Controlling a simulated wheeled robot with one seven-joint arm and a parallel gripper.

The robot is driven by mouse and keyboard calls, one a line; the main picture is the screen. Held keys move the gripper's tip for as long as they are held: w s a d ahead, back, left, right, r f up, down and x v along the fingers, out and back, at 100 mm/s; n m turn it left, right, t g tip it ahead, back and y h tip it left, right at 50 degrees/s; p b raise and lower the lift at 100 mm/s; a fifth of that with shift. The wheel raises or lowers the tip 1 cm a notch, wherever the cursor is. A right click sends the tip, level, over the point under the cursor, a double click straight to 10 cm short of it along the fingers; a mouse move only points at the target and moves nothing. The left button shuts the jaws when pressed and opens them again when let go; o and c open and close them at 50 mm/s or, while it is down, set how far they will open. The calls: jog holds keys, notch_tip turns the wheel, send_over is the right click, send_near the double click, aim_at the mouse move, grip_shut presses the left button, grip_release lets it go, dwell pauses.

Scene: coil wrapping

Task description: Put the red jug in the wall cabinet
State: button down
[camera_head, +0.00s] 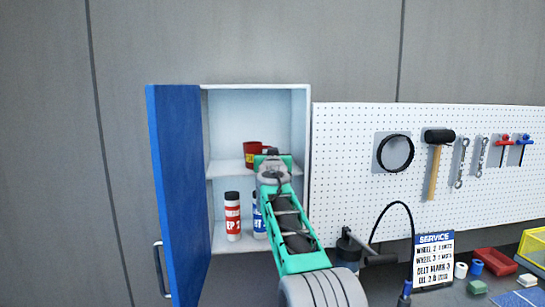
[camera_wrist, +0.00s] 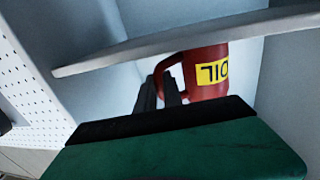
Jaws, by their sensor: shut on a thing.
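The red jug (camera_head: 251,148) is inside the open wall cabinet (camera_head: 307,120), just over its middle shelf (camera_head: 222,169). In the wrist view the jug (camera_wrist: 206,75) shows upside down, with a yellow OIL label and its handle towards the fingers. My gripper (camera_wrist: 160,92) is shut on the jug's handle. The shelf edge (camera_wrist: 190,36) lies close by the jug's base; I cannot tell whether the base touches the shelf. In the head view my arm hides the fingertips and part of the jug.
The blue cabinet door (camera_head: 178,200) stands open on the left. A red-and-white bottle (camera_head: 233,216) and a partly hidden blue-and-white bottle (camera_head: 258,218) stand on the cabinet floor. A pegboard (camera_head: 350,125) with tools is right of the cabinet. The shelf's left part is clear.

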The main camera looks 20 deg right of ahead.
jog(key=shift+f, duration=0.1)
jog(key=c, duration=1.5)
grip_release()
jog(key=shift+r, duration=0.2)
jog(key=shift+s+a+f+b, duration=0.15)
jog(key=shift+s+b, duration=0.05)
jog(key=shift+b, duration=0.1)
jog(key=b+v, duration=0.6)
jog(key=v, duration=0.6)
jog(key=s+a+f+n+g+y, duration=0.1)
jog(key=s+a+f+g, duration=0.3)
jog(key=s+f, duration=0.9)
jog(key=s+a+f+n+g+y, duration=0.1)
jog(key=s+a+f+g+y, duration=0.2)
jog(key=s+f, duration=0.9)
jog(key=s+a+f+n+g+y, duration=0.2)
jog(key=s+a+f+g, duration=0.4)
jog(key=s+f, duration=0.7)
jog(key=shift+s+a+f, duration=0.1)
jog(key=shift+s+f, duration=0.05)
jog(key=shift+f, duration=0.3)
jog(key=shift+s+a+f, duration=0.1)
jog(key=shift+s+f, duration=0.05)
jog(key=shift+f, duration=0.25)
